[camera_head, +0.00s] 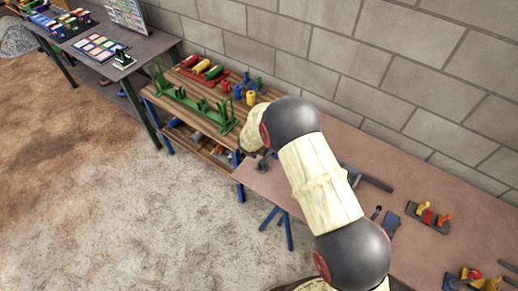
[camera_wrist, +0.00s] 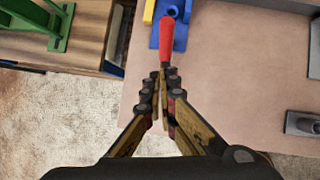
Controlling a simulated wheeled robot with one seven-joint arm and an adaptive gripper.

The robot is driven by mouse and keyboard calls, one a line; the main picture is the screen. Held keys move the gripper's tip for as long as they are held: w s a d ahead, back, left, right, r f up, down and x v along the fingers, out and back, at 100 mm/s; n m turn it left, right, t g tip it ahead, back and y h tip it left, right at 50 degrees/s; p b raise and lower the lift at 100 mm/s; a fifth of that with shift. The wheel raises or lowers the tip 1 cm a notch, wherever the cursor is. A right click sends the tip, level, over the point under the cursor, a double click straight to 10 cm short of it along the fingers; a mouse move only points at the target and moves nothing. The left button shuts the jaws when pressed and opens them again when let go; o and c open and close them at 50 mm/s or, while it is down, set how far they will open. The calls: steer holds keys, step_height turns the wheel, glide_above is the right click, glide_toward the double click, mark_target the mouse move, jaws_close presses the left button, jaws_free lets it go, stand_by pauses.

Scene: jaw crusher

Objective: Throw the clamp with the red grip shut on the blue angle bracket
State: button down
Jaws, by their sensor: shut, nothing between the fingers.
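In the wrist view a red grip (camera_wrist: 167,42) points toward me, just beyond my fingertips. It stands over a blue part (camera_wrist: 172,10) at the top edge, which looks like the blue angle bracket, cut off by the frame. The rest of the clamp is hidden or out of frame. My gripper (camera_wrist: 163,82) is shut and empty, its fingertips close to the near end of the red grip. I cannot tell whether they touch it. In the head view my arm hides much of the bench's left end, and I cannot make out this clamp there.
A brown bench (camera_head: 447,198) runs along the block wall. A base with red and yellow grips (camera_head: 429,216) stands at its right. A wooden shelf unit (camera_head: 183,94) with a green frame (camera_head: 196,104) adjoins the bench's left. A yellow part (camera_wrist: 149,12) sits left of the red grip.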

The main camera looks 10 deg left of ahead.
steer(key=shift+w+d+p, duration=0.3)
steer(key=shift+w+p, duration=0.2)
steer(key=shift+w, duration=0.15)
steer(key=shift+w+d+p, duration=0.3)
steer(key=shift+w+p, duration=0.2)
steer(key=shift+w, duration=0.15)
steer(key=shift+f, duration=0.1)
